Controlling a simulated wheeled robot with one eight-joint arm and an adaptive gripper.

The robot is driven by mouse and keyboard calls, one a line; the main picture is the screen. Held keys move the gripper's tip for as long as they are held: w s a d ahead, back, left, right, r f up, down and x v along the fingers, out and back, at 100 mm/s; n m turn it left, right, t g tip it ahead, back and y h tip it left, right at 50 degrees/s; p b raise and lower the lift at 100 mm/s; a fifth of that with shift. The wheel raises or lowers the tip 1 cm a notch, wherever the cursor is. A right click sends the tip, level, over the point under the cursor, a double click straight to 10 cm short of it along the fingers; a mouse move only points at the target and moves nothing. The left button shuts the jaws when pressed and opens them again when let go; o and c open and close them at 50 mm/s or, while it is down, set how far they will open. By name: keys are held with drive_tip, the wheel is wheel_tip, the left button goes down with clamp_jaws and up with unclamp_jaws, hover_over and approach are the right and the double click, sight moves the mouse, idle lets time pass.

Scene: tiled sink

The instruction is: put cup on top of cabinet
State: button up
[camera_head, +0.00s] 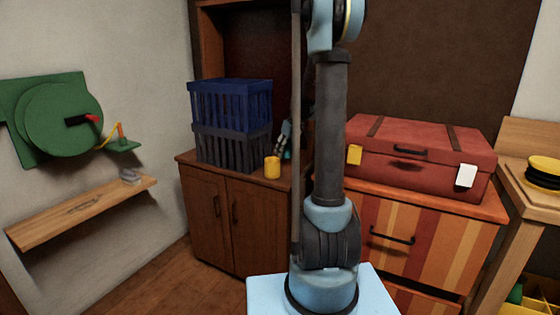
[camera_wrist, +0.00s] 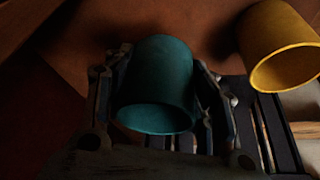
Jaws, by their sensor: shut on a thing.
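A teal cup (camera_wrist: 158,85) sits between the fingers of my gripper (camera_wrist: 160,62) in the wrist view, its open rim toward the lower edge of the picture. My gripper is shut on it. In the head view my gripper (camera_head: 285,138) is partly hidden behind my arm, just above the top of the brown wooden cabinet (camera_head: 207,205). The cup is barely visible there, and I cannot tell whether it touches the cabinet top.
A yellow cup (camera_head: 272,167) stands on the cabinet top close to my gripper; it also shows in the wrist view (camera_wrist: 275,45). Stacked blue (camera_head: 230,105) and dark grey (camera_head: 230,148) crates stand to the left. A red suitcase (camera_head: 420,160) lies on the striped drawer unit (camera_head: 440,235).

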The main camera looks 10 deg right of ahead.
drive_tip(key=shift+f, duration=2.35)
drive_tip(key=o, duration=1.2)
drive_tip(key=shift+o, duration=0.2)
drive_tip(key=shift+s+r, duration=0.1)
